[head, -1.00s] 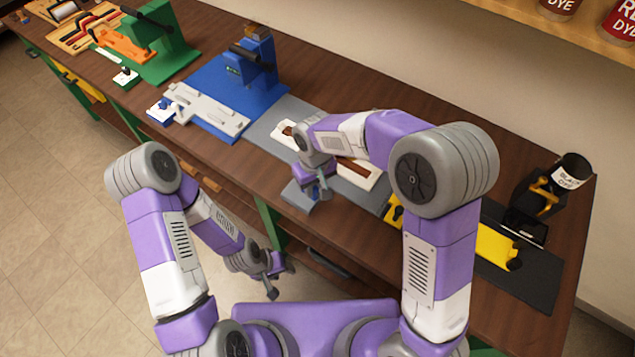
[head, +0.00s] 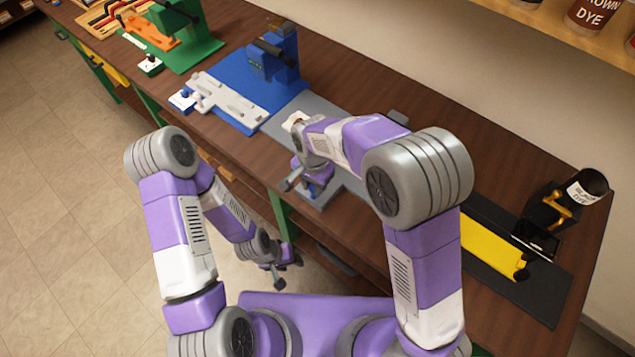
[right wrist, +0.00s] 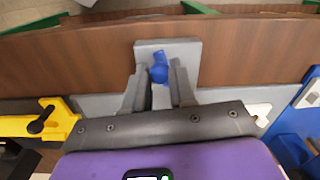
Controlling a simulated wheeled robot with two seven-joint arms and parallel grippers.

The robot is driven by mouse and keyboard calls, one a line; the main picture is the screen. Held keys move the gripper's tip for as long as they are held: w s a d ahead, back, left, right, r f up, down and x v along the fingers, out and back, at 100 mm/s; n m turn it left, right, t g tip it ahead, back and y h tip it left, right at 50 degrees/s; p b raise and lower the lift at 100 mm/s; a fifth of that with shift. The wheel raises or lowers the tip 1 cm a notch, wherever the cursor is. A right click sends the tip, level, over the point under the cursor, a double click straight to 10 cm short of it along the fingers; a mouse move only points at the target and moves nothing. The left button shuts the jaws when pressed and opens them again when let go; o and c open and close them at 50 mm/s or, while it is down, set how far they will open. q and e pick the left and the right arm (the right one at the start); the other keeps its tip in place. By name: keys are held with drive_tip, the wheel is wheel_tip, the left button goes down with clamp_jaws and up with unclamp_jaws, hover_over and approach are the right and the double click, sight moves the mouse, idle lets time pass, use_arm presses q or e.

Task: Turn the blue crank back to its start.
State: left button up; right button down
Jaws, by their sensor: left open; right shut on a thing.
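The blue crank (right wrist: 158,70) shows in the right wrist view, on a grey block (right wrist: 187,47) at the bench's front edge. My right gripper (right wrist: 159,84) has its two grey fingers on either side of the crank's knob and is shut on it. In the head view my right gripper (head: 297,181) is over the same block (head: 322,196), and the arm hides much of the crank. My left gripper (head: 277,277) is open and empty, low in front of the bench, apart from everything.
A blue press (head: 272,62) with a light grey slide (head: 228,102) stands left of the right gripper, and a green station (head: 190,45) beyond it.

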drive_tip(key=m+p, duration=0.1)
drive_tip(key=m, duration=0.1)
drive_tip(key=a+m, duration=0.1)
drive_tip(key=w+a+m+p, duration=0.1)
drive_tip(key=m, duration=0.1)
drive_tip(key=shift+w+r+m+p, duration=0.1)
drive_tip(key=shift+r+m+p, duration=0.05)
drive_tip(key=shift+m+p, duration=0.15)
drive_tip(key=m+p, duration=0.1)
drive_tip(key=w+m+p, duration=0.1)
drive_tip(key=m, duration=0.1)
drive_tip(key=w+a+m+p, duration=0.1)
drive_tip(key=m, duration=0.1)
drive_tip(key=m+p, duration=0.1)
drive_tip(key=m, duration=0.1)
drive_tip(key=w+m+p, duration=0.1)
drive_tip(key=m, duration=0.1)
drive_tip(key=w+m+p, duration=0.1)
drive_tip(key=shift+m, duration=0.4)
drive_tip(key=shift+w+d+m+p, duration=0.15)
drive_tip(key=shift+w+m+p, duration=0.2)
drive_tip(key=shift+m, duration=0.4)
drive_tip(key=shift+w+d+m+p, duration=0.15)
drive_tip(key=shift+m+p, duration=0.25)
drive_tip(key=shift+m, duration=0.4)
drive_tip(key=shift+w+d+m+p, duration=0.1)
drive_tip(key=shift+w+m+p, duration=0.25)
drive_tip(key=shift+m, duration=0.4)
drive_tip(key=c, duration=0.9)
unclamp_jaws()
